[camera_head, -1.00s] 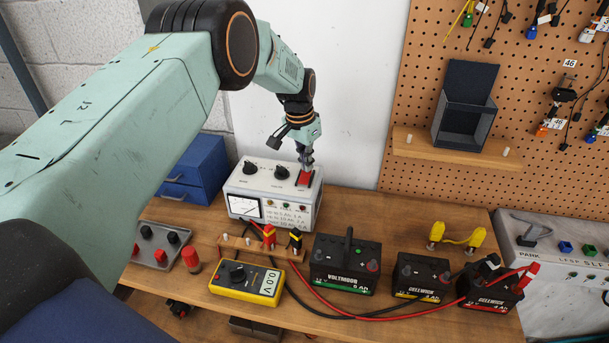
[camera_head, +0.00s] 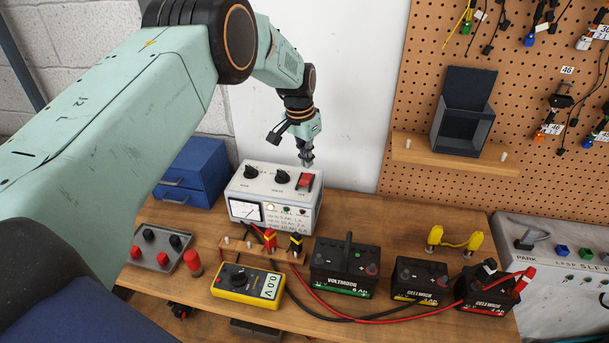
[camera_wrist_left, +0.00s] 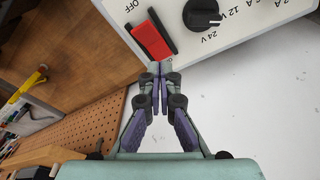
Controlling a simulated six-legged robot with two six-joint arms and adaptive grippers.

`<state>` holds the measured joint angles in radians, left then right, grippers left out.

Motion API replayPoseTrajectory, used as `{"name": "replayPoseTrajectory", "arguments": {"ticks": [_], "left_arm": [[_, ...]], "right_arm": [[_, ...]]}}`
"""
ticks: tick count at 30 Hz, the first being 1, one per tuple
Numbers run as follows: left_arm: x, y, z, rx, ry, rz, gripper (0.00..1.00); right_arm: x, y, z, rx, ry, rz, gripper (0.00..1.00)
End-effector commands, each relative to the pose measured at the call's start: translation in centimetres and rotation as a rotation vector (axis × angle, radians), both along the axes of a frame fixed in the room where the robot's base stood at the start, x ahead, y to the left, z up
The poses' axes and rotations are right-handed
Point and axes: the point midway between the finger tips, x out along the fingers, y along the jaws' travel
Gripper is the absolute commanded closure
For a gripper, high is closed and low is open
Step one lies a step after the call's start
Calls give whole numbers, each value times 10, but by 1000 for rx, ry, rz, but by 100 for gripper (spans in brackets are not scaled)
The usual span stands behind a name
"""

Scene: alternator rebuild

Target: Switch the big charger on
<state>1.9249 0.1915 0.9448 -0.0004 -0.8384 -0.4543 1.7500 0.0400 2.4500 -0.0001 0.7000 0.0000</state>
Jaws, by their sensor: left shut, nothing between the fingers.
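The big charger (camera_head: 248,181) is a pale grey box standing at the back of the bench, with black knobs on its sloped top and a meter and small lamps on its front. Its red rocker switch (camera_head: 305,181) is at the top right; the wrist view also shows the switch (camera_wrist_left: 153,38), beside the OFF marking. One pale front lamp looks bright, but I cannot be sure it is lit. My left gripper (camera_head: 307,162) is shut and empty, just above and behind the switch, apart from it. Its closed fingertips (camera_wrist_left: 160,72) show in the wrist view. My right gripper is out of view.
A yellow multimeter (camera_head: 238,279), a strip with red and black clips (camera_head: 236,244), and several black batteries (camera_head: 343,268) with cables stand in front of the charger. Blue drawers (camera_head: 195,172) are to its left. The white wall behind is clear.

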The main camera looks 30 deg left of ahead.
Motion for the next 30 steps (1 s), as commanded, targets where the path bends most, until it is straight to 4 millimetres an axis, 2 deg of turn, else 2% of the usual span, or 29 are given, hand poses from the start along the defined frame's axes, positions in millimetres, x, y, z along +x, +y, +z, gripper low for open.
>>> {"name": "replayPoseTrajectory", "arguments": {"ticks": [16,30], "left_arm": [[0,0,39,0,0,0,100],[0,0,39,0,1,0,100]], "right_arm": [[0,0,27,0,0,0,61],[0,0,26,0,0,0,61]]}}
